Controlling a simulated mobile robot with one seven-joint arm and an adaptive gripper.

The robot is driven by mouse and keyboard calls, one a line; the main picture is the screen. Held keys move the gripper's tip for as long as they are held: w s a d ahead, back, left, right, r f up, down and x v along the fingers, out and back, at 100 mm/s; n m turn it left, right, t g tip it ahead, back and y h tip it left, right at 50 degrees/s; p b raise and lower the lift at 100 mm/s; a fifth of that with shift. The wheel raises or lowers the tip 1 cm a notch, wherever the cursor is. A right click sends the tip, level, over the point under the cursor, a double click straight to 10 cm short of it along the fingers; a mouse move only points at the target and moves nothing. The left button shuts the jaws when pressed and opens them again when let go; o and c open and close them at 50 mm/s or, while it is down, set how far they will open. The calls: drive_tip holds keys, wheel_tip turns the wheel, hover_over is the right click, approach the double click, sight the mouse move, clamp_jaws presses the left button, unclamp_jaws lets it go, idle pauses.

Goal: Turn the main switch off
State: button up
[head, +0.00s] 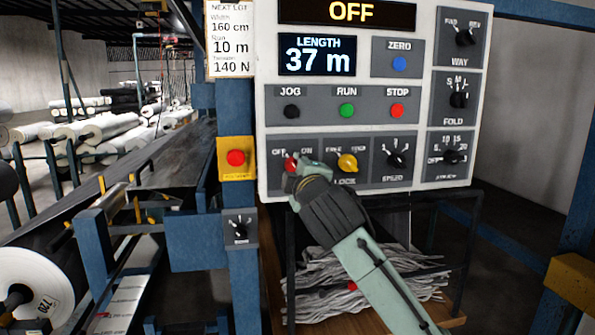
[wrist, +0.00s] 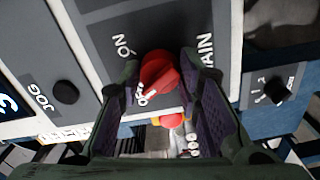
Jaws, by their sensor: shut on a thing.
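The main switch is a red rotary knob (head: 291,163) at the lower left of the white control panel (head: 375,178), under OFF and ON labels. My gripper (head: 299,168) reaches up to it from the lower right and partly covers it. In the wrist view the red knob (wrist: 158,70) sits between my two fingers (wrist: 161,78), and the gripper is shut on it. The knob's white mark lies on the side of the partly covered lettering, away from ON. The panel's top display (head: 350,11) reads OFF.
A yellow lock knob (head: 347,162) stands close right of the switch. A red button on a yellow box (head: 236,158) is to the left. JOG, RUN and STOP buttons (head: 397,110) sit above. A shelf with grey strips (head: 380,265) is below the panel.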

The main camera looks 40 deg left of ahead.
drive_tip(key=shift+r+n, duration=0.1)
drive_tip(key=shift+n, duration=1.2)
drive_tip(key=o, duration=1.2)
drive_tip(key=shift+c, duration=0.2)
drive_tip(key=shift+s, duration=0.1)
drive_tip(key=v, duration=1.2)
